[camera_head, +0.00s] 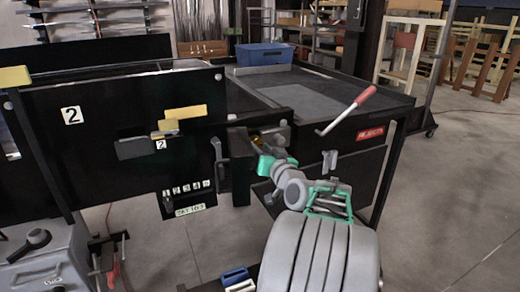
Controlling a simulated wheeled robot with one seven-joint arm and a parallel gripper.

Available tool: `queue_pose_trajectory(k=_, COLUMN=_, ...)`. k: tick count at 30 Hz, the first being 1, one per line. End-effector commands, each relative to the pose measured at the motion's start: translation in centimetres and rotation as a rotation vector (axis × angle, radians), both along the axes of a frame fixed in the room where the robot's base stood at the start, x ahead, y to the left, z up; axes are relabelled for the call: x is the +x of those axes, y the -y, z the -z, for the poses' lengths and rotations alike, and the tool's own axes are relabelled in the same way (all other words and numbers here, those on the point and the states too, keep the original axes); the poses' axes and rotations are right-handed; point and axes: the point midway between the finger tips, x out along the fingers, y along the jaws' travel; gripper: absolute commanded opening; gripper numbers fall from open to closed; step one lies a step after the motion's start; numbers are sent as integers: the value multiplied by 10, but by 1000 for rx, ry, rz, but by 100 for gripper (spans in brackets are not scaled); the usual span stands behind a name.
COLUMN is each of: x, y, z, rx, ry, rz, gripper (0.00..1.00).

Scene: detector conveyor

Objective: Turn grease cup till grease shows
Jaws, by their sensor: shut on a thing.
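My arm reaches up from the bottom right to the near side of the black conveyor frame. My gripper (258,145) is at the bearing area near the middle of the frame and is shut on the grease cup (255,138). Only a small brass-coloured part of the cup shows there; the jaws and my wrist hide most of it. I cannot tell whether any grease shows.
A red-handled lever (348,110) sticks up right of my arm, near a red reject label (370,133). A blue bin (264,57) stands on the conveyor's far end. A grey machine (45,262) is at lower left. Floor at right is clear.

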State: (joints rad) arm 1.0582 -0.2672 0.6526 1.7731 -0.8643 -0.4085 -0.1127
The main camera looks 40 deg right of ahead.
Motion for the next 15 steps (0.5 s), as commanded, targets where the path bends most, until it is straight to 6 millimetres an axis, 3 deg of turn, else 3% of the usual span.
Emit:
queue_pose_trajectory(k=4, x=0, y=0, z=0, rx=0, ry=0, rz=1, gripper=0)
queue_pose_trajectory(k=15, x=0, y=0, z=0, rx=38, ry=11, rz=1, gripper=0)
